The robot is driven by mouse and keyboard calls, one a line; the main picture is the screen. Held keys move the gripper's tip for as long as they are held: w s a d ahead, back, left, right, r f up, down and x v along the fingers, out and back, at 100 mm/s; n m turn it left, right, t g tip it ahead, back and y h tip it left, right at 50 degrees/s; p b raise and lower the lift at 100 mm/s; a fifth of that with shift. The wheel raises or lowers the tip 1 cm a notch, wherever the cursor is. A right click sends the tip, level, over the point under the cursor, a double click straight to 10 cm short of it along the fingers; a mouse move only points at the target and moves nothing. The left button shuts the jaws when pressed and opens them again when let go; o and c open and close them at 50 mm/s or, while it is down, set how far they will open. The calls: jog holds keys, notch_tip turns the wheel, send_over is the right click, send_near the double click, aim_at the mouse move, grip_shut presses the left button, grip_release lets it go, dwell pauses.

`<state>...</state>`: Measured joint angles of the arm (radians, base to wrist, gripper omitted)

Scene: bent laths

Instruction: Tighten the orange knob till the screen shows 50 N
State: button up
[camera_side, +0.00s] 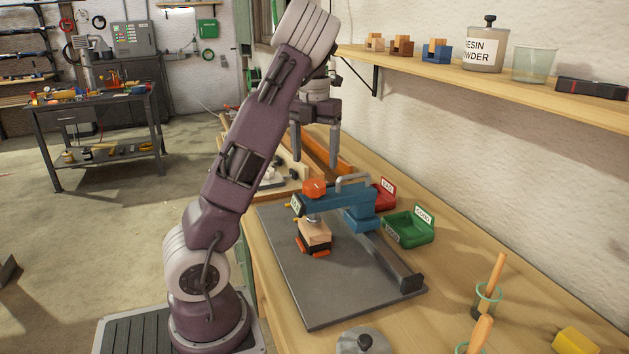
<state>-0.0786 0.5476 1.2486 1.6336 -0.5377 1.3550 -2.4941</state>
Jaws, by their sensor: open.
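The orange knob (314,187) sits on top of a blue press arm (338,199) on a dark grey base plate (330,294). Under the press stands a light wooden block (315,233) on a dark piece with orange parts at its foot. A small dark screen (297,205) is on the left end of the press; its reading is too small to make out. My gripper (315,162) hangs pointing down, above and behind the knob in the picture, with its fingers apart and empty. It is not touching the knob.
A green bin (408,230) and a red bin (386,196) stand right of the press. Wooden-handled tools in holders (488,298) and a yellow block (576,341) are at the front right. A shelf (500,78) runs along the wall. The base plate's front is clear.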

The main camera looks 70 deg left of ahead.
aim_at(314, 183)
notch_tip(314, 183, down, 7)
jog(key=shift+a+f, duration=0.1)
jog(key=shift+a, duration=0.05)
jog(key=c, duration=1.4)
